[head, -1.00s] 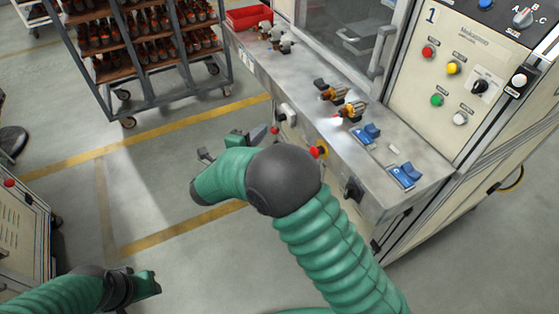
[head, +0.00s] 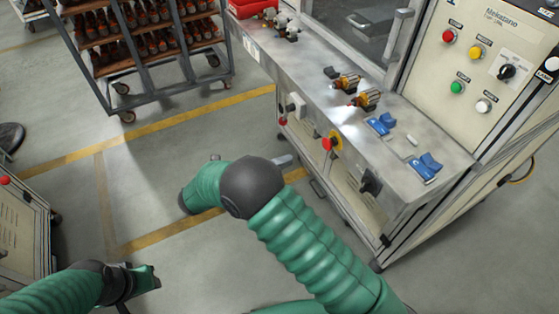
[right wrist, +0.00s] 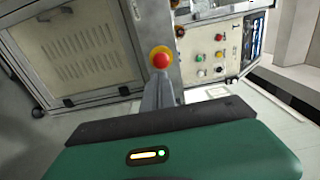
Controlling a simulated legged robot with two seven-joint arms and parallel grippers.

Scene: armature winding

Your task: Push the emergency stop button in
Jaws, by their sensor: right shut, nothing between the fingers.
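The emergency stop button (head: 328,144) is a red knob on a yellow ring, on the front side of the machine's bench. In the right wrist view the button (right wrist: 160,59) appears straight beyond my fingertips. My right gripper (head: 286,160) is shut and empty, to the left of the button in the head view, with a visible gap between them. Its closed grey fingers also show in the right wrist view (right wrist: 160,88). My left gripper (head: 150,278) is low at the left, far from the bench; its fingers cannot be made out.
The metal bench top (head: 300,75) carries armatures (head: 366,99) and blue holders (head: 425,168). A smaller red knob (head: 283,122) and a black switch (head: 371,182) flank the button. A control panel (head: 485,70) stands right, a parts rack (head: 150,50) behind.

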